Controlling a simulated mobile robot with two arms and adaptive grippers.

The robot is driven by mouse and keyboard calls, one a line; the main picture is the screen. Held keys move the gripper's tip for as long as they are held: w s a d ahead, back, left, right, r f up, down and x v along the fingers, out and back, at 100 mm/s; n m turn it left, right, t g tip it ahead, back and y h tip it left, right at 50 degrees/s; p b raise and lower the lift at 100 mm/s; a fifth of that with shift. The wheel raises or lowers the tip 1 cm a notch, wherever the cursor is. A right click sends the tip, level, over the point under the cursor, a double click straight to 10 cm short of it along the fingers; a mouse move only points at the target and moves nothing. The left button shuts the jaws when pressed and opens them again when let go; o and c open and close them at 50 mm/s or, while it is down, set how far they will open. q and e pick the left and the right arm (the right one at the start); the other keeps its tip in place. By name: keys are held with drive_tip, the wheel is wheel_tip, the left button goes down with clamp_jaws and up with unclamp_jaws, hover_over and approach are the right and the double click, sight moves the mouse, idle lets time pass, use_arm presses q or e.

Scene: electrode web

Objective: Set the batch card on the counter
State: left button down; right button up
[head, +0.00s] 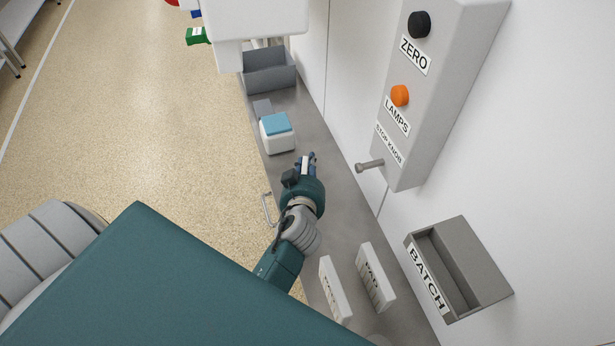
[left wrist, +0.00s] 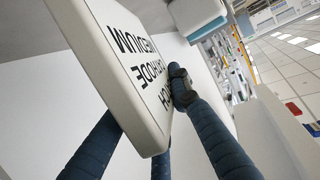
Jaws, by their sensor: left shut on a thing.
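The batch card (left wrist: 115,65) is a thick white plate with black print, partly readable as "CATHODE" and "MEDIUM", large in the left wrist view. My left gripper (head: 308,164) is shut on it, with dark blue fingers on both sides of the card. In the head view only a small white part of the card (head: 304,165) shows at the fingertips, over the grey counter (head: 345,215). I cannot tell whether the card touches the counter. My right gripper is not in view.
A white block with a blue top (head: 278,143) and a grey bin (head: 270,75) stand farther along the counter. Two white upright cards (head: 376,278) (head: 335,290) stand nearer. A grey BATCH holder (head: 480,265) and a control box with a protruding knob (head: 370,165) are on the wall.

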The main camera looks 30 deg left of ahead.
use_arm(q)
wheel_tip(320, 180, down, 5)
drive_tip(key=shift+f+b, duration=0.15)
drive_tip(key=shift+b, duration=0.4)
drive_tip(key=c, duration=1.6)
unclamp_jaws()
